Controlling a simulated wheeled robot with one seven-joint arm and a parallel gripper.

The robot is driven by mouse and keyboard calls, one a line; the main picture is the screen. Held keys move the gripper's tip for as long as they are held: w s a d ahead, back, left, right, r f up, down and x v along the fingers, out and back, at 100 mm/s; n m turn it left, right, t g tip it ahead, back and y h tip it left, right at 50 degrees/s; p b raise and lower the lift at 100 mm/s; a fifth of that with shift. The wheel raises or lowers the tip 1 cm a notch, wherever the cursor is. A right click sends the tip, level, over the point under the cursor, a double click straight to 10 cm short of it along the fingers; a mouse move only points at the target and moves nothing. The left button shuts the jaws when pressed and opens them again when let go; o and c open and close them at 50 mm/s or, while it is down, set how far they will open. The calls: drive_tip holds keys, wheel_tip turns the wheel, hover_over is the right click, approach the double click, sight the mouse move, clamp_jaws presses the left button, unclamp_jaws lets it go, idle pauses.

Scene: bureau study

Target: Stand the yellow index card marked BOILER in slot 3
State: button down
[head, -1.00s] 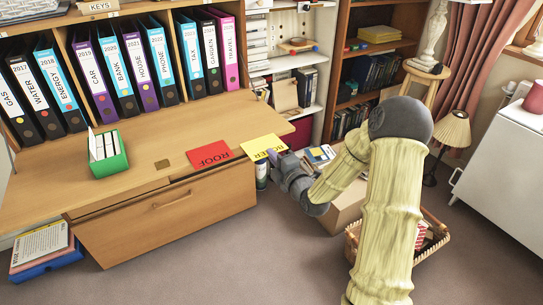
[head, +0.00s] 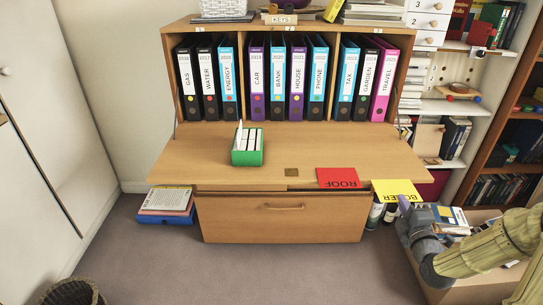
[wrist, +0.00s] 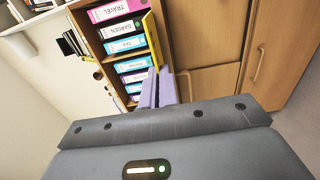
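My gripper (head: 406,204) is at the card's near right edge. In the wrist view the card (wrist: 151,38) shows edge-on between the lilac fingertips (wrist: 156,76), which look closed on it. I cannot tell if the card still touches the desk. A green box (head: 247,158) with white blocks and one upright white piece stands left of centre on the desk. No slot numbers are readable on it.
A red ROOF card (head: 338,178) lies just left of the yellow one. Several binders (head: 290,80) fill the bays behind. Small labels above the bays are hard to read. Bottles (head: 375,213) and a cardboard box (head: 455,270) stand below right. Clear desk lies around the green box.

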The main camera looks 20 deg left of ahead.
idle(0.3)
drive_tip(key=s+f, duration=0.3)
drive_tip(key=f, duration=0.4)
drive_tip(key=s+f, duration=0.3)
drive_tip(key=f, duration=0.4)
drive_tip(key=shift+a, duration=0.45)
drive_tip(key=shift+w+d, duration=0.1)
